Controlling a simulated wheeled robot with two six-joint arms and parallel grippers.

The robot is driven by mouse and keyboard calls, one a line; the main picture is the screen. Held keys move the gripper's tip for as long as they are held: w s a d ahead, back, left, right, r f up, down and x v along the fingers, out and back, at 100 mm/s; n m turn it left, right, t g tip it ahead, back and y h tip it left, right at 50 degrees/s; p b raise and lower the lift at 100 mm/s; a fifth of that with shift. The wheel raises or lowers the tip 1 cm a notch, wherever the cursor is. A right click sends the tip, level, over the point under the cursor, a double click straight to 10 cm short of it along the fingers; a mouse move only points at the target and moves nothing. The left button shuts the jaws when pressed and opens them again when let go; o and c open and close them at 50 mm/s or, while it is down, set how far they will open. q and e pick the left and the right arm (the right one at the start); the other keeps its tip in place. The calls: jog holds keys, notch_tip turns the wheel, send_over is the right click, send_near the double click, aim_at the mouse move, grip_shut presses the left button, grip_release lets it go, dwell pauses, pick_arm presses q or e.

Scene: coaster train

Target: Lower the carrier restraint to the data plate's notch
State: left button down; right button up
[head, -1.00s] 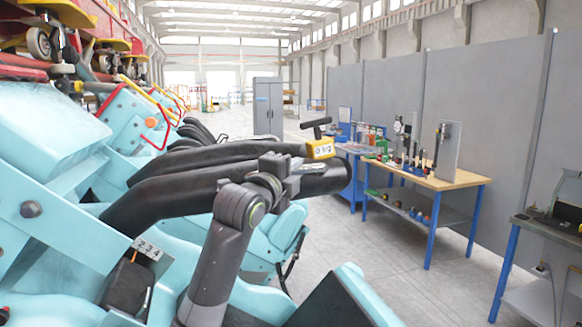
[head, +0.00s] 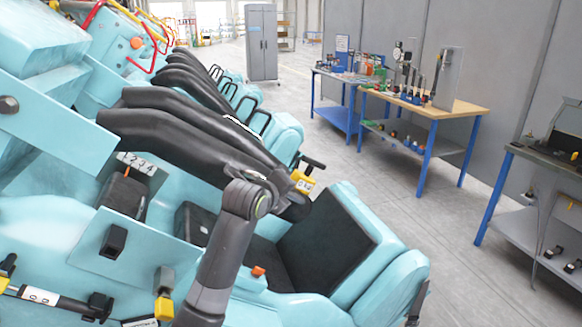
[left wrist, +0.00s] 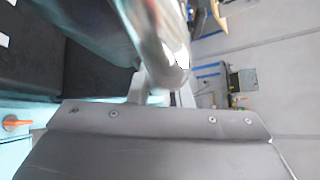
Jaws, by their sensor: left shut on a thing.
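The carrier restraint (head: 185,130) is a thick black padded bar, sloping from upper left down to the right over the turquoise seat. A data plate (head: 137,163) marked with digits is at its left, beside the pivot side; its notches are too small to make out. My left gripper (head: 280,184) is shut at the restraint's far right end, its fingertips largely hidden. A yellow gauge with a black T-handle (head: 303,182) sits at that end, close to the gripper. In the left wrist view a shiny rounded tube (left wrist: 125,35) passes close above my grey gripper housing. My right gripper is not in view.
The black seat pad (head: 325,240) lies below the restraint end, with an orange buckle (head: 258,271) near my arm. More restraints stand behind. A wooden bench (head: 440,105) and a dark bench (head: 550,160) are at right, across open floor.

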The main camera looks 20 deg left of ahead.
pick_arm(q)
jog(key=shift+g+y, duration=0.3)
jog(key=shift+g, duration=0.1)
jog(key=shift+s+a+f, duration=0.15)
jog(key=shift+a+f, duration=0.1)
jog(key=shift+f, duration=0.35)
jog(key=shift+s+a+f, duration=0.2)
jog(key=shift+f, duration=0.45)
jog(key=shift+s+a+f, duration=0.15)
jog(key=shift+a+f, duration=0.1)
jog(key=shift+f, duration=0.35)
jog(key=c, duration=1.3)
grip_release()
jog(key=shift+r, duration=0.1)
jog(key=shift+r, duration=0.15)
jog(key=b+v, duration=0.2)
jog(key=v, duration=1.5)
jog(key=shift+s+a+b, duration=0.1)
jog(key=shift+s+b, duration=0.1)
jog(key=shift+b, duration=0.15)
